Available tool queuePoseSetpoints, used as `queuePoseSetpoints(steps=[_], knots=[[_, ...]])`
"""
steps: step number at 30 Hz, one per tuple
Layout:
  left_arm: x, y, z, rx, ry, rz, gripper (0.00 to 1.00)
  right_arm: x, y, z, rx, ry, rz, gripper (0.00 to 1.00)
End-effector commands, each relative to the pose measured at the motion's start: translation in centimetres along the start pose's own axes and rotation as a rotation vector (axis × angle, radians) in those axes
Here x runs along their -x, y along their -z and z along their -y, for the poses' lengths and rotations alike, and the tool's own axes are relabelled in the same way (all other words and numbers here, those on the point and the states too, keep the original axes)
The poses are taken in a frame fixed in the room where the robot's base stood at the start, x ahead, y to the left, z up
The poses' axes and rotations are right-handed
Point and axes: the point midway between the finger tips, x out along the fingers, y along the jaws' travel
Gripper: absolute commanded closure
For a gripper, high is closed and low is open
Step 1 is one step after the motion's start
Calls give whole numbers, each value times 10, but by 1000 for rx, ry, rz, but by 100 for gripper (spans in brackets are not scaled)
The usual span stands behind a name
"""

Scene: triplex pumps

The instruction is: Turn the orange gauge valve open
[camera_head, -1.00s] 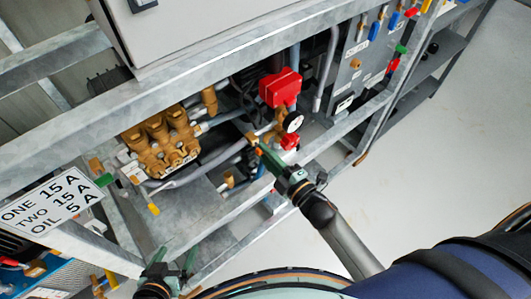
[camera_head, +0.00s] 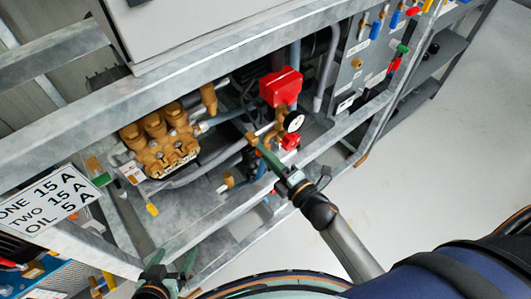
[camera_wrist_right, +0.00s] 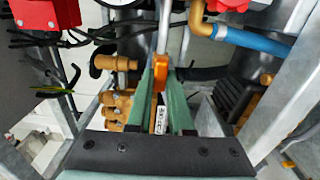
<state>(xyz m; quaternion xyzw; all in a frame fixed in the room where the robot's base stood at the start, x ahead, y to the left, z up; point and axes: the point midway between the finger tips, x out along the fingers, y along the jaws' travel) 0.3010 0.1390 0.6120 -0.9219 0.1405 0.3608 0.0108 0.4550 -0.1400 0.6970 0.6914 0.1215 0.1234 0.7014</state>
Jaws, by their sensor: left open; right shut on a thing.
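The orange gauge valve handle (camera_wrist_right: 159,78) shows in the right wrist view between my two green fingertips. My right gripper (camera_wrist_right: 160,82) is shut on the handle. In the head view my right gripper (camera_head: 262,153) reaches the brass fitting below the pressure gauge (camera_head: 293,121), and its fingers hide the orange handle there. My left gripper (camera_head: 166,270) is open and empty at the bottom, low in front of the frame, away from the valve.
A brass pump head (camera_head: 160,142) lies left of the valve. A red box (camera_head: 281,88) stands above the gauge. Grey steel rails (camera_head: 335,135) run close to my right gripper. A blue pipe (camera_wrist_right: 258,42) crosses the right wrist view. Open floor (camera_head: 450,150) lies to the right.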

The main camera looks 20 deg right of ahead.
Motion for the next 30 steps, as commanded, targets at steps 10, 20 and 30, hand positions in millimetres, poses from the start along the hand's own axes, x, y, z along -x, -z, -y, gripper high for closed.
queuePoseSetpoints(steps=[10,20,30], knots=[[0,0,0,1,1,0,12,0,0,1,3,2,0,64],[0,0,0,1,0,0,12,0,0,0,1,1,0,51],[2,1,0,1,0,0,12,38,0,2,1,6,0,51]])
